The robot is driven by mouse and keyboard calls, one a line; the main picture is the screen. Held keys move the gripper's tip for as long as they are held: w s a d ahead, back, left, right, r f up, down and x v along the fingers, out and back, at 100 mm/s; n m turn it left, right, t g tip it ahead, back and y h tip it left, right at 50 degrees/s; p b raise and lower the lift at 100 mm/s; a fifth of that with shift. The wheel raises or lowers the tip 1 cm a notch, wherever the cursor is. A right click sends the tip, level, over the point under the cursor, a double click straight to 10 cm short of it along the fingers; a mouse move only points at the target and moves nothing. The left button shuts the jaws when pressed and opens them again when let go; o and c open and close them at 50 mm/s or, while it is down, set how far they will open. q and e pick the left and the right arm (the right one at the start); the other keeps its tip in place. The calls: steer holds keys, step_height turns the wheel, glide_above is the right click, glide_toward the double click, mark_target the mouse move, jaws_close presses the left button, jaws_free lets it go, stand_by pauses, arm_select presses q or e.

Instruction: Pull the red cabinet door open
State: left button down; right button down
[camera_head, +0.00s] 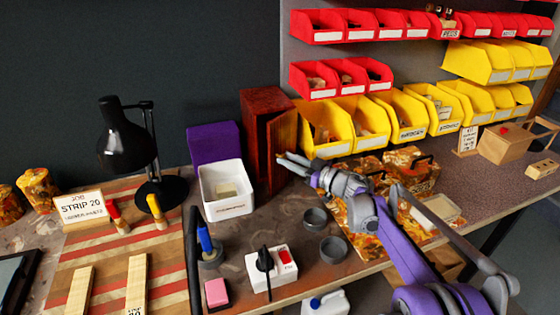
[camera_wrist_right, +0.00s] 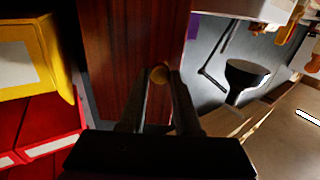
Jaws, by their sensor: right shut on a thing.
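The red cabinet (camera_head: 257,145) is a tall dark red wooden box at the back of the bench, beside the white bin. My right gripper (camera_head: 283,158) reaches in from the right to the cabinet. In the right wrist view, my right gripper (camera_wrist_right: 159,80) has its fingers closed around a small round brass knob (camera_wrist_right: 159,73) on the dark red door face (camera_wrist_right: 130,45). The fingers partly hide the knob. My left gripper is not in view.
Yellow bins (camera_head: 325,128) stand close to the right of the cabinet, with red bins (camera_head: 313,80) above. The white bin (camera_head: 228,205) and purple box (camera_head: 214,142) stand to its left. Dark round cups (camera_head: 333,248) sit in front, near my right arm.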

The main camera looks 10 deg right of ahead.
steer(key=shift+s+d+n+g+y, duration=0.15)
steer(key=shift+d+n+g+y, duration=0.35)
steer(key=shift+g+y, duration=0.1)
steer(key=c, duration=0.6)
jaws_free()
steer(key=shift+r, duration=0.1)
steer(key=p, duration=0.2)
glide_toward(276, 125)
steer(key=x, duration=0.4)
